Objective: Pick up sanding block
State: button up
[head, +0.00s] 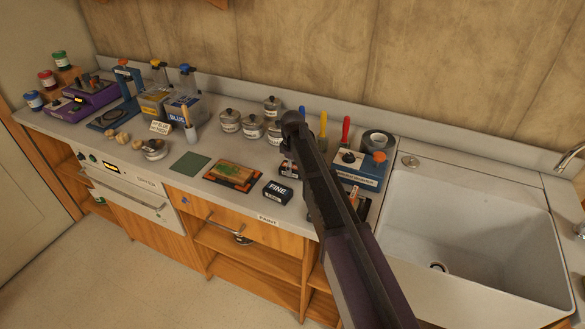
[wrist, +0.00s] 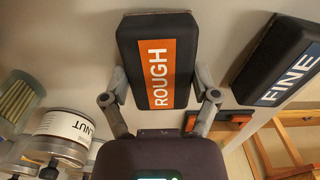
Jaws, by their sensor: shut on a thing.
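A black sanding block with an orange label reading ROUGH (wrist: 157,62) is between the two fingers of my gripper (wrist: 160,92) in the wrist view. The fingers are shut on its sides. In the head view this block (head: 288,169) shows only in part beside my arm, which hides most of the gripper. A second black sanding block, labelled FINE (head: 277,191), sits on the counter in front of it and to the left. The FINE block also shows at the right of the wrist view (wrist: 283,65), apart from my fingers.
The counter (head: 225,152) holds several lidded tins (head: 230,121) behind the blocks. An orange-edged tray (head: 233,172) and a green pad (head: 190,162) lie left. A blue box with tools (head: 357,172) and a white sink (head: 465,225) are right of my arm.

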aim_at(293, 167)
jog(key=shift+r+p, duration=4.65)
jog(key=shift+r, duration=0.15)
jog(key=o, duration=0.5)
jog(key=c, duration=0.3)
jog(key=shift+s, duration=0.15)
jog(key=shift+c, duration=0.2)
